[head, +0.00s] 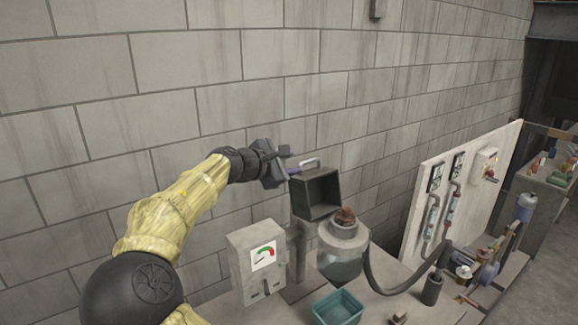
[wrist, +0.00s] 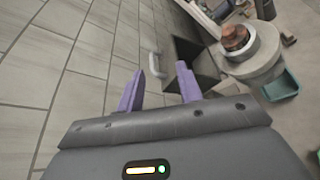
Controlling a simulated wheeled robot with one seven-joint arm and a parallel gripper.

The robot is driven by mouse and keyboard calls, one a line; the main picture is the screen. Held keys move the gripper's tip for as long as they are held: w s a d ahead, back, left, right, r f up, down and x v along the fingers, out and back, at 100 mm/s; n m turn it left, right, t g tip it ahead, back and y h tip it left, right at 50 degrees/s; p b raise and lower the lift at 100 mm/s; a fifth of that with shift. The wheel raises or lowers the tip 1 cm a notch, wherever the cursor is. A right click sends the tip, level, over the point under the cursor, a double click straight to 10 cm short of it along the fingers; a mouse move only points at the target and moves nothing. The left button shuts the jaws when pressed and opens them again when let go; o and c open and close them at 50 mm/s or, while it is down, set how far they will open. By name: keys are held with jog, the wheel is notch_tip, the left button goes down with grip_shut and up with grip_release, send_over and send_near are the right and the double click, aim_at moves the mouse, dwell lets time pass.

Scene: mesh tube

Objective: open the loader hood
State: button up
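The loader hood (head: 316,193) is a dark grey box with a pale handle (head: 310,163) on its top. It stands raised behind the round loader mouth (head: 344,230), its hollow side facing forward. Reddish-brown material (head: 345,214) sits in the mouth. My gripper (head: 292,168) is at the upper left of the hood, close to the handle. In the wrist view my gripper (wrist: 160,68) has its purple fingers apart with nothing between them. The handle (wrist: 155,66) appears just beyond the fingertips, with the hood's dark hollow (wrist: 191,60) to its right. Contact cannot be told.
A grey box with a dial gauge (head: 263,255) stands left of the loader. A teal bin (head: 338,307) is in front. A dark hose (head: 385,280) curves right, towards a pale panel (head: 430,195) with pipes. A block wall (head: 220,60) rises close behind.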

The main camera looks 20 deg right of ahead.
jog(key=c, duration=0.3)
jog(key=s+d+f+m+g+y, duration=0.1)
jog(key=d+f, duration=0.1)
jog(key=f, duration=0.2)
jog(key=s+d+f+m+y+b, duration=0.1)
jog(key=d+f, duration=0.1)
jog(key=f, duration=0.2)
jog(key=s+d+f+m+g, duration=0.1)
jog(key=d+f, duration=0.1)
jog(key=f, duration=0.2)
jog(key=shift+s+m+g+y, duration=0.3)
jog(key=shift+s+m+y, duration=0.05)
jog(key=shift+m+y, duration=0.05)
grip_shut()
jog(key=s+a+f+m+g+y+b, duration=0.25)
jog(key=s+f+m+y, duration=0.4)
jog(key=s+f, duration=0.75)
jog(key=s+a+f+m+y+b, duration=0.1)
jog(key=s+a+f+m, duration=0.1)
jog(key=s+a, duration=0.3)
jog(key=s+a+f+m+y+b, duration=0.1)
jog(key=s+a+f+m+y, duration=0.1)
jog(key=s+a, duration=0.3)
jog(key=shift+s+f+m, duration=0.35)
jog(key=shift+s+m, duration=0.5)
jog(key=shift+s, duration=0.1)
jog(key=shift+a, duration=0.1)
